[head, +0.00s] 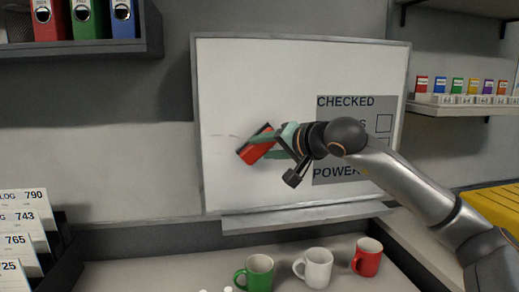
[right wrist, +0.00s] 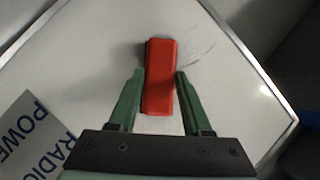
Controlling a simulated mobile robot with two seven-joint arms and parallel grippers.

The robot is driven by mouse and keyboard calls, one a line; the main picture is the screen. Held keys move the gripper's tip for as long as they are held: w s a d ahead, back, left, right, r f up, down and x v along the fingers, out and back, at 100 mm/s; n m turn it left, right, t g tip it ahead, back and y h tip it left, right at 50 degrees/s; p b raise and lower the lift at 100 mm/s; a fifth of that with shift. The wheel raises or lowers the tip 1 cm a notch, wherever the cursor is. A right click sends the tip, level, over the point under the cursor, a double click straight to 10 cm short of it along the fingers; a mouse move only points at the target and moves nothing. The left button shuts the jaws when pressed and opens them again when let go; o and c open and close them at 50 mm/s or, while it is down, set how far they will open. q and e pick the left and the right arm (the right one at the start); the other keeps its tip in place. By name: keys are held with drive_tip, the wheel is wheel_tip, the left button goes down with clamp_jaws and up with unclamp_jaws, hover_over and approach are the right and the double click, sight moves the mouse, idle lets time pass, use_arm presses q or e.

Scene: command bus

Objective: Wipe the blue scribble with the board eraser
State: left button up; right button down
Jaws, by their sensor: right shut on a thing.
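The board eraser (head: 254,152), red with a dark side, is held against or close to the whiteboard (head: 290,60). It also shows in the right wrist view (right wrist: 161,75), between the two green fingers. My right gripper (head: 268,143) is shut on it; in the right wrist view (right wrist: 160,85) the fingers lie along its sides. Faint grey marks (right wrist: 204,50) show on the board beside the eraser, and a thin faint line shows left of it in the head view. No clearly blue scribble is visible; part of the board is hidden by the eraser and my arm. My left gripper is not in view.
A grey checklist panel (head: 345,101) is on the board's right, partly behind my arm. A ledge (head: 300,216) runs below the board. Green (head: 259,271), white (head: 318,268) and red (head: 368,257) mugs stand on the counter. Shelves flank the board.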

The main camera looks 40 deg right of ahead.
drive_tip(key=s+d+b, duration=0.1)
drive_tip(key=s+d, duration=0.2)
drive_tip(key=d, duration=0.3)
drive_tip(key=shift+d, duration=0.15)
idle(0.4)
